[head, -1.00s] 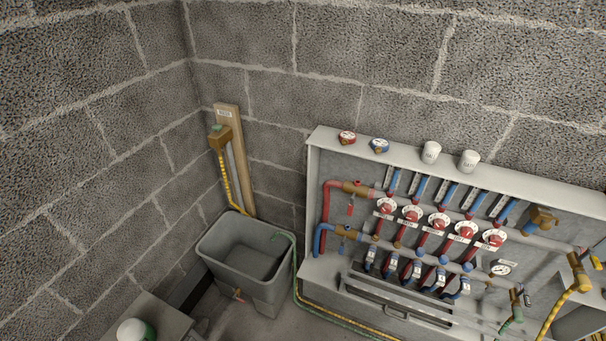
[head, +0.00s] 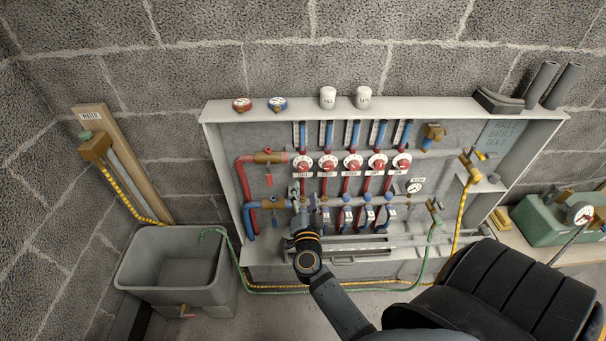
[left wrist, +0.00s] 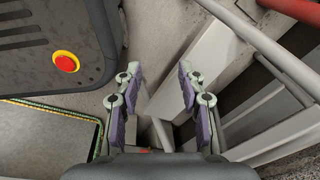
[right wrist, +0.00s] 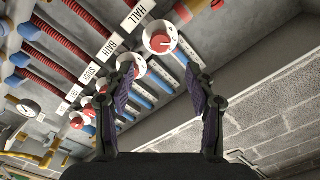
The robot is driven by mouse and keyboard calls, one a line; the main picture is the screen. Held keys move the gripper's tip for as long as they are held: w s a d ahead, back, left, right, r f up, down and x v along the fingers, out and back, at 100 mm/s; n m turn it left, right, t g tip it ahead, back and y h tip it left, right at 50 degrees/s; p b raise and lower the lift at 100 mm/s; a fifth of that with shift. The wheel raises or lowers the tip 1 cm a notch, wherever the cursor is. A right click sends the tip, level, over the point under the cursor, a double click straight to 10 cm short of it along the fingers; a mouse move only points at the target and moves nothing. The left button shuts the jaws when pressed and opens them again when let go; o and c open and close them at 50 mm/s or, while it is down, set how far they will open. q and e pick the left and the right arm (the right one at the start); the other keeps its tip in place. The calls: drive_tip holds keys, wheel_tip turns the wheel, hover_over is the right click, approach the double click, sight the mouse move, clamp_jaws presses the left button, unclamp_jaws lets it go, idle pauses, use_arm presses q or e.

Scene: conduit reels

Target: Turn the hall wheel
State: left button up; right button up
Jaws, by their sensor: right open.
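The hall wheel is the leftmost red knob on a white dial (head: 303,164) in the row on the wall panel. In the right wrist view it shows as a red and white dial (right wrist: 160,39) beside the HALL label (right wrist: 138,15). My right gripper (right wrist: 160,72) is open and empty; the hall dial appears beyond the gap between its fingertips, apart from them. In the head view my right gripper (head: 308,205) is in front of the panel's lower left, below the hall wheel, and its fingers are small there. My left gripper (left wrist: 158,82) is open and empty, seen only in the left wrist view.
Several similar wheels (head: 354,164) stand close to the right of the hall wheel. Pipes and blue handles (head: 347,217) lie below. A grey tank (head: 170,285) stands at left.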

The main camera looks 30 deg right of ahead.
sight(303, 169)
drive_tip(key=x, duration=1)
drive_tip(key=shift+w, duration=0.3)
drive_tip(key=c, duration=1.2)
